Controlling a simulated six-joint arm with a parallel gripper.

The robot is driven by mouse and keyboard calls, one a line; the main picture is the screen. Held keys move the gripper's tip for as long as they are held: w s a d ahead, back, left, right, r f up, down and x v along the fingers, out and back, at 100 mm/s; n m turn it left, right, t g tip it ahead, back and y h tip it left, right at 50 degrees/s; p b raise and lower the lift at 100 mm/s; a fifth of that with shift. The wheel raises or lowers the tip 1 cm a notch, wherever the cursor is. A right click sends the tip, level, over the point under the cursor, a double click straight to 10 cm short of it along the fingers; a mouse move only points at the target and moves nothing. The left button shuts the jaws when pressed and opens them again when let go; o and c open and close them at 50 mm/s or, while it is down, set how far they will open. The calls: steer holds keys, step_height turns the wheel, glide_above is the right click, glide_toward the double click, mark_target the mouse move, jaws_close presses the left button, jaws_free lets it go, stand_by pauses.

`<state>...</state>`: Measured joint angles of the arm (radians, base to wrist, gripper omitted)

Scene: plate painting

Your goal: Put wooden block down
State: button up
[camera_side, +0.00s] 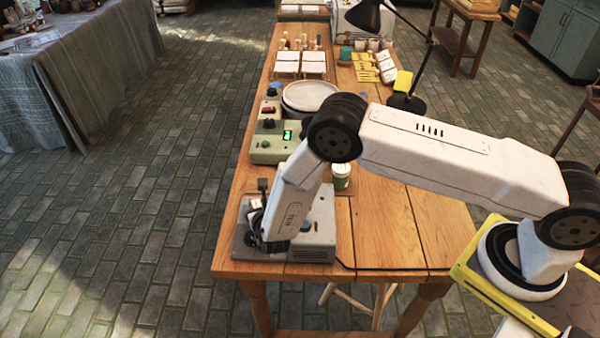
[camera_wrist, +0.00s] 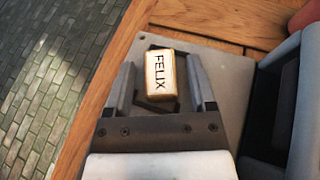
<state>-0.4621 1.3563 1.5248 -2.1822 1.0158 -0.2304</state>
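A small wooden block (camera_wrist: 160,75) with a pale face lettered FELIX shows in the wrist view. It is over a dark square pad (camera_wrist: 172,104) on a grey machine top (camera_wrist: 225,85). My gripper (camera_wrist: 161,64) has one finger on each side of the block, with a narrow gap showing on both sides, so it looks open around it. In the side view my gripper (camera_side: 257,222) is low over the grey machine (camera_side: 318,222) at the table's near end. There my arm mostly hides the block, and I cannot tell whether it rests fully on the pad.
A green device with a lit display (camera_side: 272,148), a round white plate (camera_side: 308,95) and a cup (camera_side: 341,176) stand farther along the wooden table (camera_side: 385,215). A black lamp (camera_side: 407,103) stands at the right. The table's near right part is clear.

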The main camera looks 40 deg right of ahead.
steer(key=shift+s, duration=0.1)
stand_by(0.3)
steer(key=shift+s+a+r, duration=0.3)
steer(key=shift+s+a, duration=0.05)
steer(key=shift+s, duration=0.25)
steer(key=v, duration=0.3)
step_height(320, 180, up, 5)
steer(key=shift+s+f, duration=0.1)
steer(key=shift+s, duration=0.05)
steer(key=shift+r, duration=1.15)
